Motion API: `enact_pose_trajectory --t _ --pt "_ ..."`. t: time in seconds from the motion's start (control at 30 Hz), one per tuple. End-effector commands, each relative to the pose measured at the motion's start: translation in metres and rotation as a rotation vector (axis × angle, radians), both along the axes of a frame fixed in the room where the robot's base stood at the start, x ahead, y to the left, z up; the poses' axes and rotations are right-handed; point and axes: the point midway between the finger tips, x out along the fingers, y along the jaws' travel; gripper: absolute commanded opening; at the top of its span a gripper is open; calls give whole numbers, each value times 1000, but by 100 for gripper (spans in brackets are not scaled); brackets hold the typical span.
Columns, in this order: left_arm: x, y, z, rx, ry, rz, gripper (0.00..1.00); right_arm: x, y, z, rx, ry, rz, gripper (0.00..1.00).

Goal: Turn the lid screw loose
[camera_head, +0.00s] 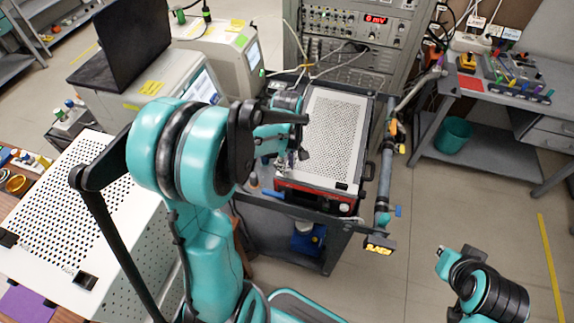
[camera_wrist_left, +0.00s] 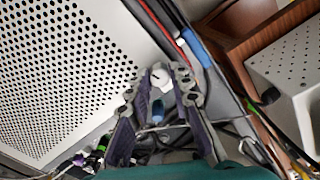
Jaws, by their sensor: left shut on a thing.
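My left gripper (camera_head: 292,158) reaches over the left edge of the instrument with the perforated top (camera_head: 335,130). In the left wrist view the two dark fingers of this gripper (camera_wrist_left: 161,82) come together on a small whitish round part, the lid screw (camera_wrist_left: 162,76), beside the perforated panel (camera_wrist_left: 60,70). In the head view my arm and gripper hide the screw. Only part of my right arm shows, at the lower right; its fingers cannot be seen.
The instrument sits on a dark cart (camera_head: 290,225). A pipe (camera_head: 384,185) runs along the cart's right side. A rack (camera_head: 350,40) with a red display stands behind. A white perforated box (camera_head: 130,240) stands at the left. The floor at the right (camera_head: 460,200) is clear.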

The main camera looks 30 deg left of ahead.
Motion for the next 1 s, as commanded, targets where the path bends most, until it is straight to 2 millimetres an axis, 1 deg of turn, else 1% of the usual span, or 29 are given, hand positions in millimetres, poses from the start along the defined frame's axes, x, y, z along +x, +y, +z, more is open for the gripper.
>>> enact_pose_trajectory --t 0.6,0.8,1.0 --pt "0 0 0 0 0 579 0 0 0 -4 0 0 0 0" --pt "0 0 0 0 0 737 0 0 0 -5 0 0 0 0" --pt "0 0 0 0 -1 853 0 0 0 -5 0 0 0 0"
